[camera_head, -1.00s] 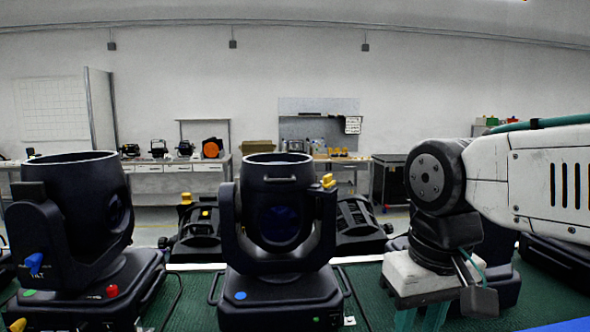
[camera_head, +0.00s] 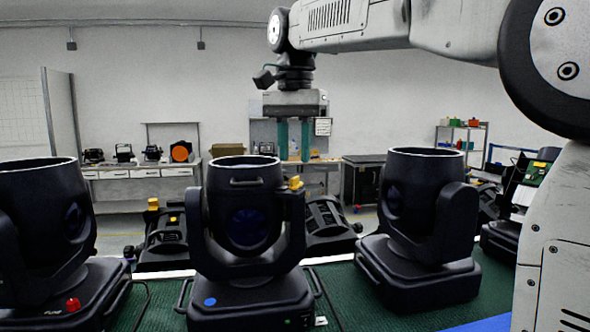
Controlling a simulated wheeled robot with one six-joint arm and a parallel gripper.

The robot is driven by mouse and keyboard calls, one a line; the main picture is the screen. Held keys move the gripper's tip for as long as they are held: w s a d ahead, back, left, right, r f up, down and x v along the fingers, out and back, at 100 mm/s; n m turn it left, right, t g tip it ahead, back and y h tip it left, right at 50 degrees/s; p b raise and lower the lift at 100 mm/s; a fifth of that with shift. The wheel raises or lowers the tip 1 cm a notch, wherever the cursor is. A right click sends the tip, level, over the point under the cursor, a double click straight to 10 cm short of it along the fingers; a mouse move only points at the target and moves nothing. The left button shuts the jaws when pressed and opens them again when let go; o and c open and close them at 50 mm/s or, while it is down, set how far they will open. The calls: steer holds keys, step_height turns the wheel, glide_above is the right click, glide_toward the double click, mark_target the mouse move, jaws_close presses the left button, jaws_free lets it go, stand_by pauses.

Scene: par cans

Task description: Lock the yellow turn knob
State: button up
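A yellow turn knob (camera_head: 295,183) sits at the top of the right yoke arm of the middle black par can (camera_head: 246,240). My gripper (camera_head: 294,158) hangs with its two green fingers pointing down, just above and around the line of the knob in the picture. The fingers are spread apart with a gap between them and nothing in it. The fingertips end a little above the knob in the picture; I cannot tell how far in depth they are from it.
Another par can (camera_head: 420,230) stands at the right, and one (camera_head: 45,240) at the left with a red knob (camera_head: 73,304). Black fixtures (camera_head: 165,240) with yellow parts stand behind.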

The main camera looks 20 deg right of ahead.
mark_target(294, 177)
steer(key=shift+f, duration=2.2)
jaws_close()
